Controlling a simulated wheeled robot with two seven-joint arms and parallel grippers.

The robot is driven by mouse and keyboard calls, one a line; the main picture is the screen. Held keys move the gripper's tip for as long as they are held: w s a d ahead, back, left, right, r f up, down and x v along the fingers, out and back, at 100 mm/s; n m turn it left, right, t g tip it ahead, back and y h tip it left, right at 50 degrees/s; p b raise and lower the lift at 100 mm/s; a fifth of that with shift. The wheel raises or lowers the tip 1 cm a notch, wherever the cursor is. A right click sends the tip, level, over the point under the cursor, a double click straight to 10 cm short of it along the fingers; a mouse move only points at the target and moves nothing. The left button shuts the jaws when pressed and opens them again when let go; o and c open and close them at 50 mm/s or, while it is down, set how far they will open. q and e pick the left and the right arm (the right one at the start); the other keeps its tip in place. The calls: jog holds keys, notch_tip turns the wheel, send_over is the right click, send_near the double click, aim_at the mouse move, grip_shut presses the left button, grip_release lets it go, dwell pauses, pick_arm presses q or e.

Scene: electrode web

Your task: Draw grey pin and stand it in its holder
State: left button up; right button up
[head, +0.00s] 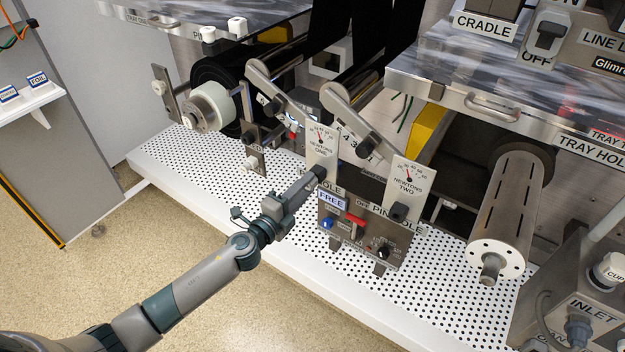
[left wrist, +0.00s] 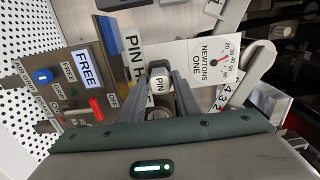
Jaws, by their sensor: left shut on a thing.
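My left gripper (head: 311,180) is in the middle of the head view, in front of the NEWTONS ONE gauge plate (head: 322,146). In the left wrist view its two fingers (left wrist: 158,95) are closed on the grey pin (left wrist: 158,79), whose end face reads PIN. The pin's dark end (head: 319,172) shows at the fingertips in the head view, at the plate's lower edge beside a PIN HOLE label. I cannot tell how deep the pin sits there. A similar dark knob (head: 398,212) is on the NEWTONS TWO plate. The pin's holder is not clearly identifiable.
Below the gauges, a control panel (head: 357,240) has a blue button, a red lever and a black knob. A slotted metal roller (head: 507,215) juts out at right. A white roll (head: 211,106) is at left. The perforated white deck (head: 300,244) is clear in front.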

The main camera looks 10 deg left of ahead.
pick_arm(q)
jog(key=shift+s+a, duration=0.15)
jog(key=shift+s, duration=0.3)
dwell(0.6)
jog(key=shift+v, duration=1.7)
jog(key=shift+x, duration=2.5)
dwell(0.6)
jog(key=o, duration=1.3)
jog(key=shift+w, duration=0.1)
jog(key=shift+c, duration=0.2)
